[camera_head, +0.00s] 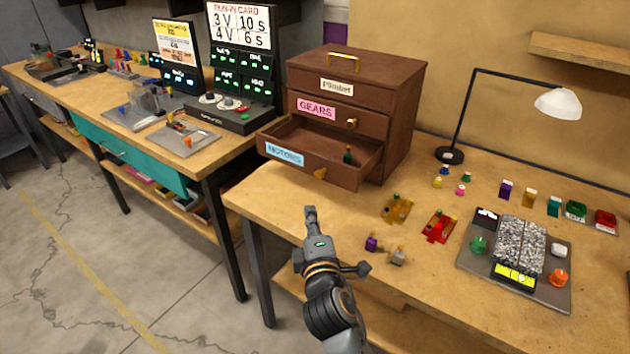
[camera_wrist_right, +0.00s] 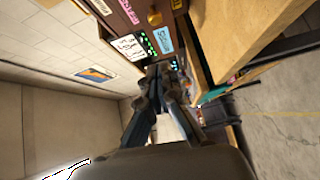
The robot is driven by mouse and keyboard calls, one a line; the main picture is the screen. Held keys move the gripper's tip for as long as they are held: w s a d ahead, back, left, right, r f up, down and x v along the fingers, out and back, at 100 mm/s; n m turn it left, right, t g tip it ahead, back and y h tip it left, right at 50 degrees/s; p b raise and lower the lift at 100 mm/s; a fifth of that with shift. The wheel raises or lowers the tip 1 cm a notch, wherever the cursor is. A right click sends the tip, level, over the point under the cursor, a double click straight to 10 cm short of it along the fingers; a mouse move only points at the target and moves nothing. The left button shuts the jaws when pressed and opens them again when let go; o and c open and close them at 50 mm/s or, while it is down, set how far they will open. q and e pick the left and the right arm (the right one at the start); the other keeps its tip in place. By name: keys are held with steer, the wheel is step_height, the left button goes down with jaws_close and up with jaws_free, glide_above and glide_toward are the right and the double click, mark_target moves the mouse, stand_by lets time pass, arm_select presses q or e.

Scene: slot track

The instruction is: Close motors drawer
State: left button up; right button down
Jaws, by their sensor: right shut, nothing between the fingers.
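The brown wooden cabinet (camera_head: 400,100) stands on the bench with three drawers. Its bottom drawer (camera_head: 345,176) has a blue label that looks like MOTORS and a gold knob (camera_head: 320,174). This drawer is pulled out, and a small dark green piece (camera_head: 347,156) stands inside it. The GEARS drawer (camera_head: 335,120) and the top drawer (camera_head: 330,85) look shut. My right gripper (camera_head: 311,212) is shut and empty, in front of and below the open drawer's front, apart from it. In the right wrist view the shut fingers (camera_wrist_right: 163,72) point towards the cabinet. My left gripper is not in view.
Small coloured parts, including a red car-like piece (camera_head: 438,227), lie on the bench right of the drawer. A grey control board (camera_head: 480,262) and a lamp (camera_head: 558,104) are farther right. Another bench (camera_head: 110,100) with displays stands left. The floor in front is open.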

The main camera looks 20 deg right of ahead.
mark_target(351, 157)
steer(key=w+d+p, duration=0.1)
steer(key=w+d, duration=0.3)
steer(key=w, duration=0.7)
steer(key=shift+d+f, duration=0.3)
steer(key=shift+d, duration=0.05)
steer(key=shift+w+d, duration=0.3)
steer(key=shift+d, duration=0.15)
steer(key=w+d, duration=0.6)
steer(key=d, duration=0.1)
steer(key=w+d, duration=0.2)
steer(key=d, duration=0.2)
steer(key=shift+w+d, duration=0.15)
steer(key=shift+w, duration=0.25)
steer(key=shift+w+d, duration=0.1)
steer(key=shift+d, duration=0.1)
steer(key=shift+r, duration=0.15)
steer(key=shift+d+r, duration=0.1)
